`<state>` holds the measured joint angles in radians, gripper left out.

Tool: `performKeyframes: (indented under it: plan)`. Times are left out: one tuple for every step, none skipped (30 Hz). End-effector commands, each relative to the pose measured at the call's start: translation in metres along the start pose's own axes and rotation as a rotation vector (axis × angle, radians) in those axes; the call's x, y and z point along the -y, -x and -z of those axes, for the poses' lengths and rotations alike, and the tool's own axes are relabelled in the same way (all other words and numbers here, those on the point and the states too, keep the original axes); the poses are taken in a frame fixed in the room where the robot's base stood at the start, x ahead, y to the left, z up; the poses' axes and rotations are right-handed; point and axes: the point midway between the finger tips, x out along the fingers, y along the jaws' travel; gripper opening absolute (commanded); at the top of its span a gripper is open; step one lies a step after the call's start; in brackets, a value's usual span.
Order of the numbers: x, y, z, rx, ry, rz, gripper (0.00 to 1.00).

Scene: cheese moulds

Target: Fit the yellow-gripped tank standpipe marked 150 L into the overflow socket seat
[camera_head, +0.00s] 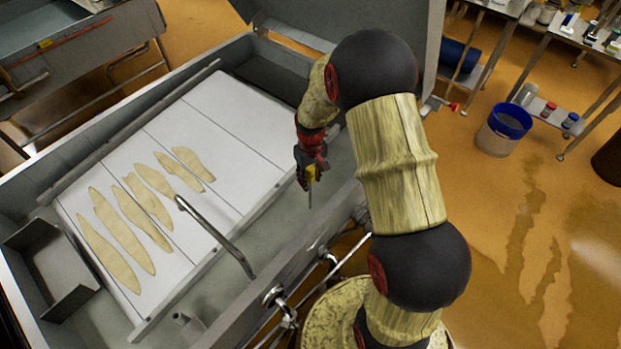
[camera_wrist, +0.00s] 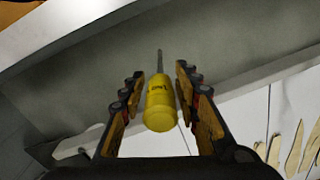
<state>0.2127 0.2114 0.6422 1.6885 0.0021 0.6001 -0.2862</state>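My gripper (camera_wrist: 160,72) is shut on the yellow grip of a standpipe (camera_wrist: 161,103). The grip lies between the two fingers in the wrist view, with a dark mark too small to read. A thin grey pipe runs from it away from the camera. In the head view the yellow grip shows below my gripper (camera_head: 312,172), and the pipe points down over the right part of the metal tank (camera_head: 325,206). I cannot tell whether its lower end touches anything. A short grey tubular fitting (camera_head: 187,322) is at the tank's near left; I cannot tell whether it is the socket seat.
White boards (camera_head: 215,125) with several pale flat pieces cover much of the tank. A bent metal spout (camera_head: 215,235) reaches over the boards' near edge. A metal box (camera_head: 55,270) is at the left. A blue-rimmed bucket (camera_head: 503,130) and shelves stand right.

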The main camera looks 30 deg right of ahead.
Motion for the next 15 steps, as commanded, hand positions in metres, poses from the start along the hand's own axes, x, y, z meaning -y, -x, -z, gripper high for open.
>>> performKeyframes:
  plan:
    - [0.0, 0.0, 0.0, 0.0, 0.0, 0.0, 0.37]
    - [0.0, 0.0, 0.0, 0.0, 0.0, 0.0, 0.38]
    - [0.0, 0.0, 0.0, 0.0, 0.0, 0.0, 0.39]
    - [0.0, 0.0, 0.0, 0.0, 0.0, 0.0, 0.39]
    - [0.0, 0.0, 0.0, 0.0, 0.0, 0.0, 0.39]
    - [0.0, 0.0, 0.0, 0.0, 0.0, 0.0, 0.39]
    - [0.0, 0.0, 0.0, 0.0, 0.0, 0.0, 0.39]
    - [0.0, 0.0, 0.0, 0.0, 0.0, 0.0, 0.39]
    - [0.0, 0.0, 0.0, 0.0, 0.0, 0.0, 0.39]
    - [0.0, 0.001, 0.0, 0.0, 0.0, 0.0, 0.39]
    - [0.0, 0.001, 0.0, 0.0, 0.0, 0.0, 0.39]
    - [0.0, 0.003, 0.0, -0.001, 0.0, 0.0, 0.39]
    - [0.0, 0.006, 0.0, -0.001, 0.0, 0.0, 0.39]
    - [0.0, 0.009, 0.001, -0.001, 0.0, 0.0, 0.39]
    - [0.0, 0.014, 0.001, -0.002, 0.0, -0.001, 0.39]
